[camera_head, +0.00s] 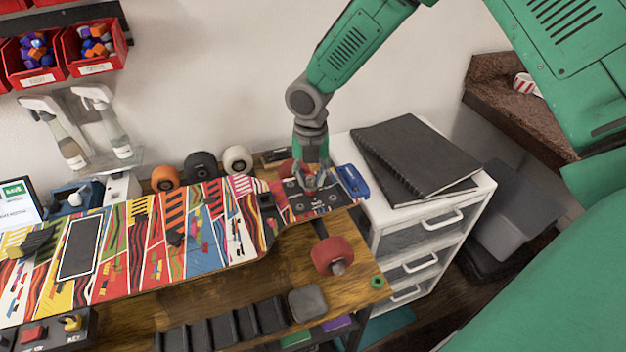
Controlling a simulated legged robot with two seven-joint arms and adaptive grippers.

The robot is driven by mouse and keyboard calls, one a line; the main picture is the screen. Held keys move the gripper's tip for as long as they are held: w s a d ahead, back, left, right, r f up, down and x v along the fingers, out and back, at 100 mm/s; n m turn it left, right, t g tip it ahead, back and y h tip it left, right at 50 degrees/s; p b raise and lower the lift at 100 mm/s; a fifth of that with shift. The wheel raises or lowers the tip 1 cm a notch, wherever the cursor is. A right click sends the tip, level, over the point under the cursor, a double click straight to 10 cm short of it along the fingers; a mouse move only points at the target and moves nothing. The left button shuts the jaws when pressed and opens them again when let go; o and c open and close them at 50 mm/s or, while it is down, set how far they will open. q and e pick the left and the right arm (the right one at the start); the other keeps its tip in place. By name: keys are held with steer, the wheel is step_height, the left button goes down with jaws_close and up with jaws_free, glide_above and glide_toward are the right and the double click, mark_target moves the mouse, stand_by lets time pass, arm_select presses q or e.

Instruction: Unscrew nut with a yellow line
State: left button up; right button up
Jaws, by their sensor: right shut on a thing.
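The colourful skateboard (160,235) lies across the workbench, its right end under my right gripper. My right gripper (312,181) points down onto the dark plate (308,197) at the board's right end. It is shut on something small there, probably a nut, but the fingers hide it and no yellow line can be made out. A red wheel (332,256) sticks out below the board near that end. My left gripper is not in view.
Loose wheels, orange (165,178), black (200,166) and white (237,159), stand behind the board. A white drawer cabinet (415,215) with black notebooks (412,158) is to the right. A black slotted rack (222,322) and grey block (308,303) lie in front.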

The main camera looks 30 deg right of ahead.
steer(key=shift+w+a+r, duration=0.15)
steer(key=shift+w+a, duration=0.1)
steer(key=shift+w, duration=0.05)
steer(key=shift+d, duration=0.2)
steer(key=n, duration=0.5)
steer(key=shift+n, duration=0.4)
steer(key=shift+n, duration=1)
steer(key=n, duration=0.3)
steer(key=shift+d+r+n, duration=0.1)
steer(key=shift+n, duration=0.3)
